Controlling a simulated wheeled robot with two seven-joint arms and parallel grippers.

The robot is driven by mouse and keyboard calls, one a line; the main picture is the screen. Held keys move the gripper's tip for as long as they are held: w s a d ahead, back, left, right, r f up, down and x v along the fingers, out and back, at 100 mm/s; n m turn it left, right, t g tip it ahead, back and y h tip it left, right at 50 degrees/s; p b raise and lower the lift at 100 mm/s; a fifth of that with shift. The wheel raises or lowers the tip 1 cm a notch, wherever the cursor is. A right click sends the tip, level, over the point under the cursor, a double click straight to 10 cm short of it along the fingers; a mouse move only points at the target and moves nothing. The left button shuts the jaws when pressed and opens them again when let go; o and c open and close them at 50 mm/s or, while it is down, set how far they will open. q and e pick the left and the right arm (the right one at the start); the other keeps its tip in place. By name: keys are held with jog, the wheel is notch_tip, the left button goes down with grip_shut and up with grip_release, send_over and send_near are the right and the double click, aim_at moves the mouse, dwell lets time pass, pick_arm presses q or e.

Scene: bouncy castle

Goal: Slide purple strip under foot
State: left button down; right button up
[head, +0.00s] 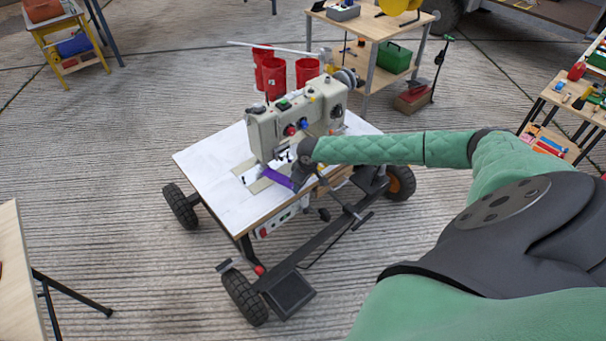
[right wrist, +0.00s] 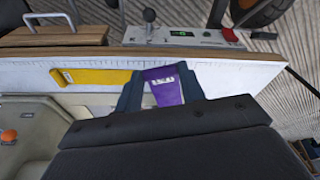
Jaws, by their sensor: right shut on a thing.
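A purple strip (head: 277,178) lies at the front of the sewing machine (head: 290,122), over the white table top (head: 205,165). My right gripper (head: 297,177) is shut on the strip's right end, low over the table beside the machine's head. In the right wrist view the purple strip (right wrist: 168,92), with a small white label, shows between the two dark fingers of my right gripper (right wrist: 162,90). The strip's left end reaches close to the needle area (head: 282,156). The presser foot is too small to make out, so I cannot tell whether the strip is beneath it. My left gripper is not in view.
The table stands on a wheeled frame (head: 305,255) with a control box (head: 280,218) on its front edge. Red bins (head: 274,76) stand behind the machine. A yellow piece (right wrist: 95,77) lies beside the strip. The table's left part is clear.

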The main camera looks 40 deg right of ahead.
aim_at(288, 178)
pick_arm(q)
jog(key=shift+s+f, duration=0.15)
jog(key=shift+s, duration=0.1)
pick_arm(e)
jog(key=shift+w+a+m+h, duration=0.15)
jog(key=shift+m+h, duration=0.15)
jog(key=shift+m, duration=1.2)
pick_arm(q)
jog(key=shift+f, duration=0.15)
